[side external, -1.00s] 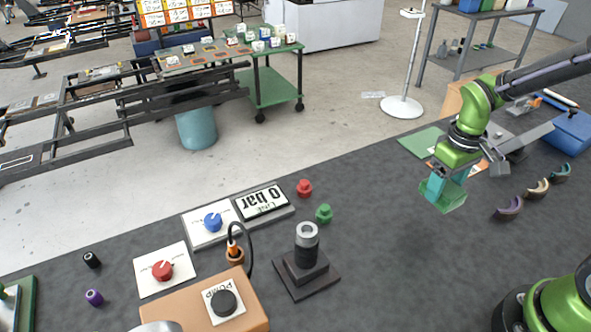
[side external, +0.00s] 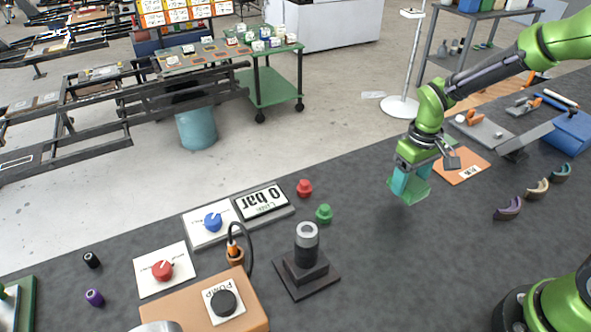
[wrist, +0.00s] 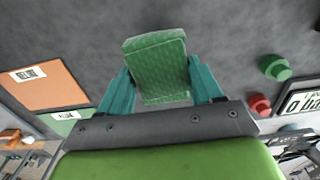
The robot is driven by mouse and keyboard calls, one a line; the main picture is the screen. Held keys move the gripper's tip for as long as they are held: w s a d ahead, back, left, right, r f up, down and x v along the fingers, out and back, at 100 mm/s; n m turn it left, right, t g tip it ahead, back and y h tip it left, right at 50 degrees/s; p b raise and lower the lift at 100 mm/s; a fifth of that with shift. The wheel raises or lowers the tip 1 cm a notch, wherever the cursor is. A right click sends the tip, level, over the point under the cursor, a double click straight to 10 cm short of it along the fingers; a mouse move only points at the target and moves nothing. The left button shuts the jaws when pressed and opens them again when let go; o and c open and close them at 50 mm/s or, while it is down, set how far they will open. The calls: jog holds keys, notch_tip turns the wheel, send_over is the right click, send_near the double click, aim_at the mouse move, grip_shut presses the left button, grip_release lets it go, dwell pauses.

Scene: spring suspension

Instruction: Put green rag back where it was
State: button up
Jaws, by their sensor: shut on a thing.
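My gripper (side external: 411,187) has teal fingers shut on the green rag (wrist: 157,50) and holds it above the dark table. In the wrist view the rag is a folded green block between the two fingertips (wrist: 160,72), with its far part sticking out beyond them. In the side view the rag's lower part (side external: 414,195) shows below the fingers, partly covered by them. A green mat with a white label (wrist: 66,117) lies beside an orange mat (side external: 461,165). My arm mostly hides the green mat in the side view.
A dark post on a square base (side external: 306,258) stands nearer the camera. Curved pieces (side external: 507,208) lie to the right. The table below the rag is clear.

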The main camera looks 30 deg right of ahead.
jog(key=w, duration=0.7)
jog(key=w+f, duration=0.1)
jog(key=w, duration=0.3)
jog(key=shift+s+f, duration=0.1)
jog(key=shift+f, duration=1.65)
jog(key=shift+f, duration=0.1)
jog(key=o, duration=1)
